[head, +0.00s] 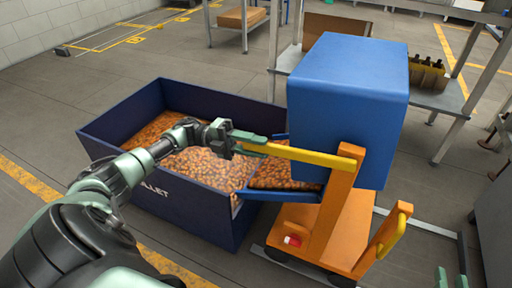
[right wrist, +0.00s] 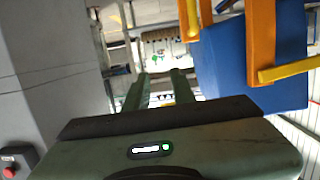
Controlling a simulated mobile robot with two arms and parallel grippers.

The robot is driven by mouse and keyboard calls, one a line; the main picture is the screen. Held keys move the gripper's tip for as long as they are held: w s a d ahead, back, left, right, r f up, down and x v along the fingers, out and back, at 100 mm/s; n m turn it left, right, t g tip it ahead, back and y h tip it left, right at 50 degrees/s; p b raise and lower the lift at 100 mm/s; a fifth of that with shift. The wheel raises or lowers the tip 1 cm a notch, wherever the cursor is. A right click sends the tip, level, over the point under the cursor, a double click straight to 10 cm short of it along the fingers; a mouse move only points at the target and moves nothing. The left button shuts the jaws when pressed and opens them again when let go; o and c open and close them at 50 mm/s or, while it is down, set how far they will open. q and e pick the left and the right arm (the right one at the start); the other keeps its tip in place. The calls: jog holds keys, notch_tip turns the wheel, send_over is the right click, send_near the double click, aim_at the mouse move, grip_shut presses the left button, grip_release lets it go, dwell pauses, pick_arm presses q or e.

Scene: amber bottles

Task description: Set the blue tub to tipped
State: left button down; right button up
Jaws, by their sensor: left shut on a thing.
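The blue tub (head: 345,85) stands high on an orange tipper cart (head: 340,225). A smooth closed face is uppermost and no open mouth shows on top; it looks turned over toward the dark blue bin. A blue lip with brown pieces (head: 280,178) reaches over the bin's edge at its lower left. My left gripper (head: 258,143) is shut on the end of the yellow lever (head: 310,155) joined to the orange post. My right gripper (right wrist: 160,88) is open and empty in the right wrist view; its fingertips (head: 451,278) show at the head view's lower right.
The dark blue bin (head: 200,212) holds many brown-orange pieces. A second yellow handle (head: 390,236) is on the cart's right. Metal shelving (head: 440,98) with a crate of dark bottles (head: 428,75) stands behind. Open floor lies left of the bin.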

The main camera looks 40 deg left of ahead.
pick_arm(q)
jog(key=shift+d+f+b, duration=0.25)
jog(key=shift+f+b, duration=0.1)
jog(key=shift+f, duration=0.15)
pick_arm(e)
notch_tip(320, 180, up, 6)
jog(key=a+t+y, duration=0.1)
jog(key=t, duration=0.2)
jog(key=shift+w, duration=0.35)
pick_arm(q)
jog(key=c, duration=1.2)
grip_release()
jog(key=shift+o, duration=0.6)
jog(key=shift+w+r, duration=0.1)
pick_arm(e)
jog(key=shift+d, duration=0.1)
pick_arm(q)
jog(key=shift+a, duration=0.1)
